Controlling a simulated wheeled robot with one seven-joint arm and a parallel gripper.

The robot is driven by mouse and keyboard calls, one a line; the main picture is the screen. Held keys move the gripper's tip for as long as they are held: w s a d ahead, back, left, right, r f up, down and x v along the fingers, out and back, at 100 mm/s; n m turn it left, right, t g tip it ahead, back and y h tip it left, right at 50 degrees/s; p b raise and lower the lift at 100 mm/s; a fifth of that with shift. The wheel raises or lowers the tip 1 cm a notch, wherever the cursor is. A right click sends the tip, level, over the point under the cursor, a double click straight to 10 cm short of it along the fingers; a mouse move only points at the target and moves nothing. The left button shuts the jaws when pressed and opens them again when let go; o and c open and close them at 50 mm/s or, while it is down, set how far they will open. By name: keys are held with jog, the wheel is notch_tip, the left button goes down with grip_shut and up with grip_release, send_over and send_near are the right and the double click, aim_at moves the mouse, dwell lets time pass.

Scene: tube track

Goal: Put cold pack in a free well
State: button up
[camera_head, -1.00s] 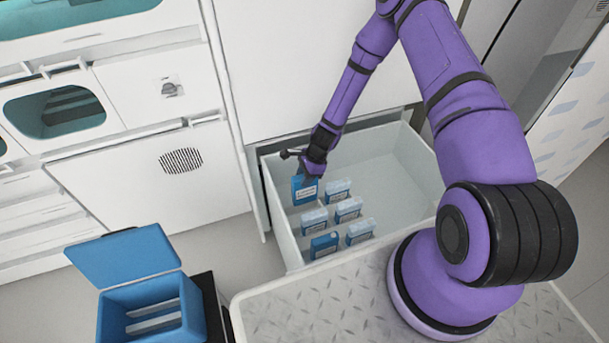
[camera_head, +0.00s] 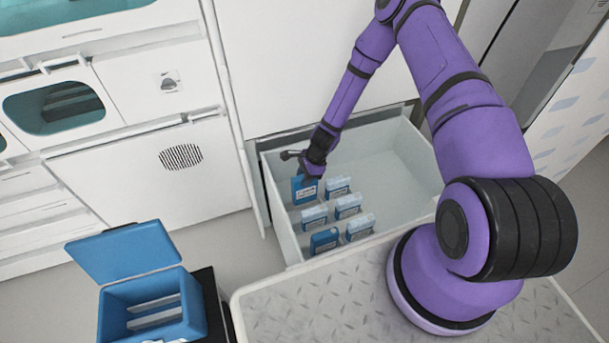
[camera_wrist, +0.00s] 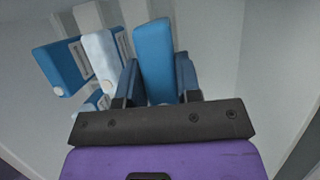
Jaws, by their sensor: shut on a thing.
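My gripper (camera_head: 308,172) is shut on a blue cold pack (camera_head: 304,190) at the back left of the open drawer. In the wrist view the held cold pack (camera_wrist: 155,60) stands between the two fingers. Several other packs stand in the drawer: pale ones such as a light blue pack (camera_head: 348,206), and one darker blue pack (camera_head: 324,241) at the front left. A blue box (camera_head: 150,305) with its lid open stands at the lower left, with pale slats inside; I cannot tell its wells clearly.
The white drawer (camera_head: 400,165) has bare floor to the right of the packs. Its left wall (camera_head: 280,212) is close to my gripper. A grey metal-patterned top (camera_head: 320,305) lies in front of the drawer. White cabinets stand behind.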

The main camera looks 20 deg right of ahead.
aim_at(304, 189)
jog(key=shift+f, duration=0.55)
jog(key=shift+f, duration=1.2)
jog(key=shift+f, duration=1.6)
jog(key=shift+f, duration=0.2)
jog(key=o, duration=1.1)
